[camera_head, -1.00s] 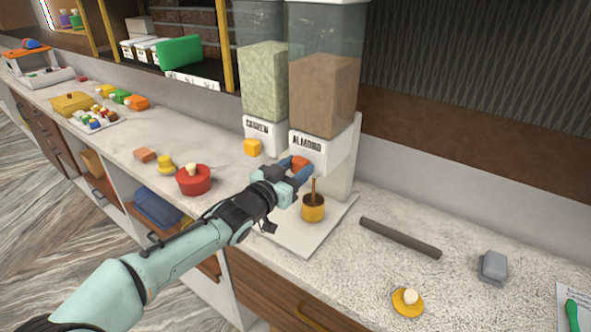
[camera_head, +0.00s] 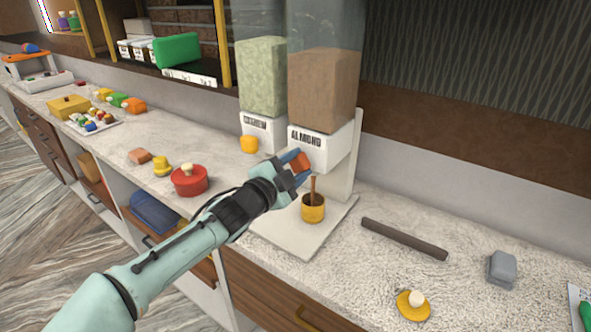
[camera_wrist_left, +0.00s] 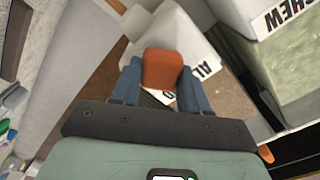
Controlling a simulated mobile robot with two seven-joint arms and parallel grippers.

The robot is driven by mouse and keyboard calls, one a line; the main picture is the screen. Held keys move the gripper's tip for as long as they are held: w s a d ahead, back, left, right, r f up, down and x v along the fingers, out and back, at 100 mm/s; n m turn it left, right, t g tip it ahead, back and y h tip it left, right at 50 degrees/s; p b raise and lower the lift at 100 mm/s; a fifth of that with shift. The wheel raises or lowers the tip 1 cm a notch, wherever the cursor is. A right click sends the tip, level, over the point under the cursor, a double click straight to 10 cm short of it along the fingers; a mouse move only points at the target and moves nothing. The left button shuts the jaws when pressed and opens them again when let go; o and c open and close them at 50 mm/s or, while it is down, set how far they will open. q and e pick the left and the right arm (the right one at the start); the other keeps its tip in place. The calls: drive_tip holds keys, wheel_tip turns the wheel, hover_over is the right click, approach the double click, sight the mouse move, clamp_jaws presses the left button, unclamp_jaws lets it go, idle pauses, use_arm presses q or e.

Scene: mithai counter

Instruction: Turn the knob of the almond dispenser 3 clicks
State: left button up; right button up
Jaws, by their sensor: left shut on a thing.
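The almond dispenser (camera_head: 321,88) stands on the counter with brown contents behind its clear wall and a white "ALMOND" label. Its orange knob (camera_head: 300,162) sits below the label. My left gripper (camera_head: 298,168) is shut on the knob, one finger on each side; the left wrist view shows the orange knob (camera_wrist_left: 161,69) between the blue fingers. Below the dispenser, a small yellow cup (camera_head: 313,209) with a brown stream or stick rising from it stands on the white base (camera_head: 283,236). My right gripper is not in view.
The cashew dispenser (camera_head: 261,78) with a yellow knob (camera_head: 249,144) stands close on the left. A red lidded pot (camera_head: 189,181) is left of my arm. A dark bar (camera_head: 404,239), a grey block (camera_head: 501,268) and a yellow lid (camera_head: 413,304) lie on the right.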

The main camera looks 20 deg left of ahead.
use_arm(q)
drive_tip(key=m+b, duration=0.2)
drive_tip(key=m, duration=0.4)
drive_tip(key=shift+m, duration=0.3)
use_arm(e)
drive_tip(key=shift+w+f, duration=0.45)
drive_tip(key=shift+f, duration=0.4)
use_arm(q)
drive_tip(key=o, duration=1.1)
drive_tip(key=shift+c, duration=0.2)
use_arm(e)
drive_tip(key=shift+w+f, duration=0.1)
use_arm(q)
drive_tip(key=shift+f, duration=0.1)
drive_tip(key=shift+s+a, duration=0.1)
drive_tip(key=shift+s, duration=0.25)
drive_tip(key=v, duration=1.2)
drive_tip(key=shift+s, duration=0.25)
